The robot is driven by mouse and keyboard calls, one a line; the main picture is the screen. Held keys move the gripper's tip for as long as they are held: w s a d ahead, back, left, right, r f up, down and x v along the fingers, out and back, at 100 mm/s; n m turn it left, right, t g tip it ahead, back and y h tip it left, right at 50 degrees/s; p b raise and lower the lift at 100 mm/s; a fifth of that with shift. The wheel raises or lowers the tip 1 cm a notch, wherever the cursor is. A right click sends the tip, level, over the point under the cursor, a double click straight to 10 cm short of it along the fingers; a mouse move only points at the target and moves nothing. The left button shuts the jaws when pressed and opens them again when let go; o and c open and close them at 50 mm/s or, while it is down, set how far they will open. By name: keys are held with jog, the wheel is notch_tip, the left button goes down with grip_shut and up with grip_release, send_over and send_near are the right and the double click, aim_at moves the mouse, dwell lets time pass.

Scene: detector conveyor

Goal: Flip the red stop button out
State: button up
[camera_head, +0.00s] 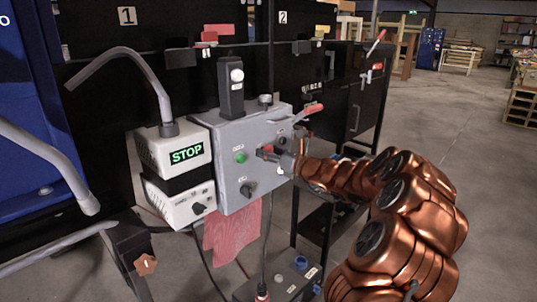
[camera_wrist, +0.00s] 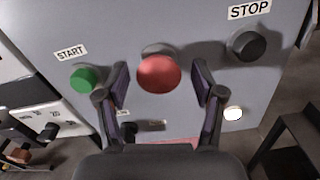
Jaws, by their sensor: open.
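The red stop button (camera_wrist: 158,74) is a round mushroom button on the front of a grey control box (camera_head: 217,187). In the wrist view it shows between the two fingers of my gripper (camera_wrist: 160,82), which is open. One finger is on each side of the button, with a visible gap to each. In the head view my gripper (camera_head: 275,157) is at the right part of the box front, and the red button (camera_head: 267,149) is mostly hidden by it. How far the fingertips are from the panel is hard to tell.
Near the button are a green START button (camera_wrist: 87,78), a black knob (camera_wrist: 247,44) under a STOP label, a white button (camera_wrist: 233,113) and a black switch (camera_wrist: 150,126). A white unit with a lit STOP sign (camera_head: 187,154) stands left. Open floor (camera_head: 450,130) lies right.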

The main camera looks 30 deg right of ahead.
jog(key=shift+w+a, duration=0.15)
jog(key=shift+w, duration=0.15)
grip_shut()
dwell(0.5)
